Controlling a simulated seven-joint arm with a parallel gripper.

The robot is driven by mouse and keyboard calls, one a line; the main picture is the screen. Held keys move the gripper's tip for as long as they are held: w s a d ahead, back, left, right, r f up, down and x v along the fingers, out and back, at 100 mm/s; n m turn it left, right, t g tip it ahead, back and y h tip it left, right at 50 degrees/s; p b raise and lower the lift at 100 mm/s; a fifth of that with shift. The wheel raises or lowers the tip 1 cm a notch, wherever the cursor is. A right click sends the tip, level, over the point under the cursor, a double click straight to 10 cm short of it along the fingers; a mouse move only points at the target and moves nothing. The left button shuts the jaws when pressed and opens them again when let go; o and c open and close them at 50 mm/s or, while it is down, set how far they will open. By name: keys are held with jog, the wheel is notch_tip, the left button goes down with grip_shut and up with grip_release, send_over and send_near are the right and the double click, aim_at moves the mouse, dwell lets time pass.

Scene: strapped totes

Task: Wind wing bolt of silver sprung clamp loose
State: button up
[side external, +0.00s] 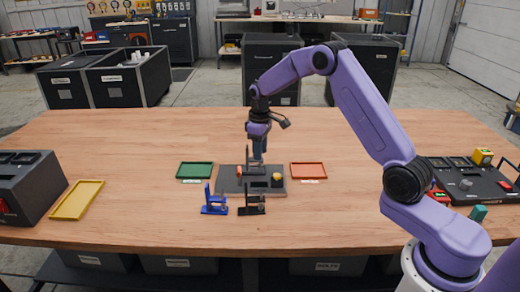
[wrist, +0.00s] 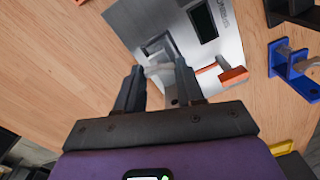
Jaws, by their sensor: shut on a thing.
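The silver sprung clamp (wrist: 163,45) stands on a grey plate (wrist: 130,18) in the wrist view. My gripper (wrist: 158,70) has a dark finger on each side of the clamp's pale wing bolt (wrist: 158,71) and is shut on it. The fingers and blur hide part of the bolt, so its exact turn cannot be told. In the side external view my gripper (side external: 258,160) points down over the grey plate (side external: 225,184), and the silver clamp is mostly hidden there.
A blue clamp (side external: 214,206) and a black clamp (side external: 251,208) stand in front of the plate. A red-orange part (wrist: 232,75) is near my gripper. Green (side external: 195,170), red (side external: 309,171) and yellow (side external: 77,200) trays lie around. Much of the wooden table is clear.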

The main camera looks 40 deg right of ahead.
jog(key=shift+n, duration=1.6)
jog(key=o, duration=1.1)
jog(key=shift+c, duration=0.2)
notch_tip(320, 180, up, 17)
jog(key=shift+r, duration=0.15)
